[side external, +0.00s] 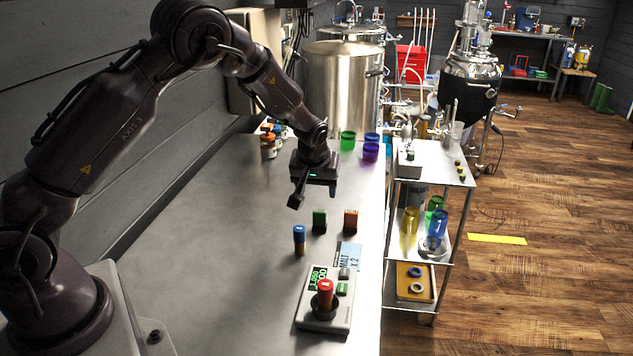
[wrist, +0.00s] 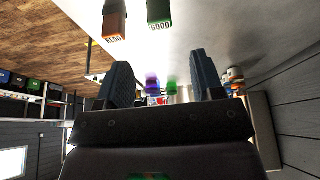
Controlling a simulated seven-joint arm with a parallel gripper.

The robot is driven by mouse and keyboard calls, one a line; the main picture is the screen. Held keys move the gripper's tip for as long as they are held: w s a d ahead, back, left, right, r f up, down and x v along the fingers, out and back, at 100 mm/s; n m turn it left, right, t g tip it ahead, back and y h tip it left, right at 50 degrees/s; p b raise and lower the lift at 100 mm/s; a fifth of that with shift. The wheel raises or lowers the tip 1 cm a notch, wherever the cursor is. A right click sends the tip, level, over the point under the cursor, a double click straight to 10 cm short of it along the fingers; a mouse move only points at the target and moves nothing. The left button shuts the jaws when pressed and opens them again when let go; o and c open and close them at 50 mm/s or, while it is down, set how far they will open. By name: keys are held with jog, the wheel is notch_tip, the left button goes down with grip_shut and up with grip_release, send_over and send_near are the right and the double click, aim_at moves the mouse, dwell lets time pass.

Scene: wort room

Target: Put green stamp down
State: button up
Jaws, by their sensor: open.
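Coloured cups (side external: 347,141) stand behind.

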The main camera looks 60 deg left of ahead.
jog(key=s+d+r+m+h, duration=0.1)
jog(key=s+d+r, duration=0.25)
jog(key=r, duration=0.25)
jog(key=s+d+r+m+t+h, duration=0.1)
jog(key=s+d+r, duration=0.1)
jog(key=s+r, duration=0.35)
jog(key=s+d+r+m+h, duration=0.1)
jog(key=s+d+r+m, duration=0.1)
jog(key=s+r, duration=0.35)
jog(key=s+d+r+m, duration=0.2)
jog(key=s, duration=0.5)
jog(key=s+d+r+m+t, duration=0.1)
jog(key=s+d+r+m, duration=0.2)
jog(key=s, duration=0.5)
jog(key=shift+r, duration=0.25)
